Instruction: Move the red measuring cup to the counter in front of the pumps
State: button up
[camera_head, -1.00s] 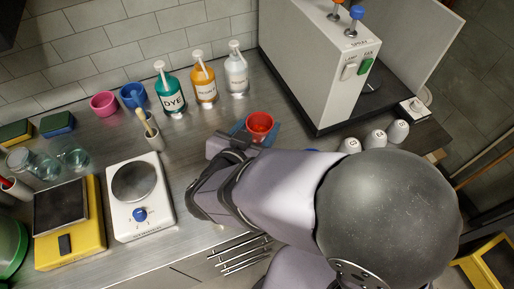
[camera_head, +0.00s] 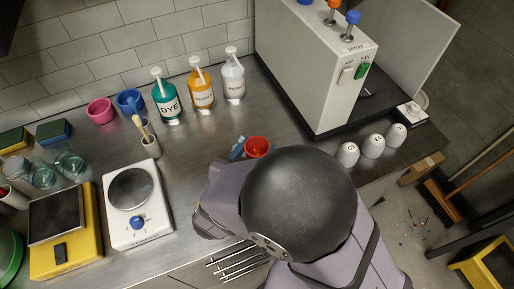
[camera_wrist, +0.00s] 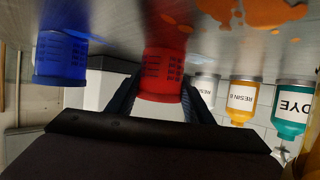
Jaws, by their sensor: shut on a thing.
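The red measuring cup (camera_head: 257,146) is in the head view, just beyond my arm, with its open top showing. In the wrist view the red cup (camera_wrist: 165,72) sits between the two dark blue fingers of my gripper (camera_wrist: 160,92), which is shut on it. I cannot tell whether its base touches the counter. The pumps stand in a row at the back: the teal DYE pump (camera_head: 167,101), the orange resin pump (camera_head: 202,92) and the clear pump (camera_head: 233,82). The cup is in front of and right of them. My arm hides most of my gripper in the head view.
A blue measuring cup (camera_wrist: 61,58) stands beside the red one in the wrist view. Pink (camera_head: 101,110) and blue (camera_head: 131,101) vessels stand left of the pumps. A pestle cup (camera_head: 151,147), stirrer (camera_head: 134,190) and grey machine (camera_head: 318,75) flank bare counter (camera_head: 198,135).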

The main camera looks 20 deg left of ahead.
jog(key=shift+f, duration=0.15)
jog(key=o, duration=1.2)
jog(key=shift+r, duration=0.2)
jog(key=v, duration=1.2)
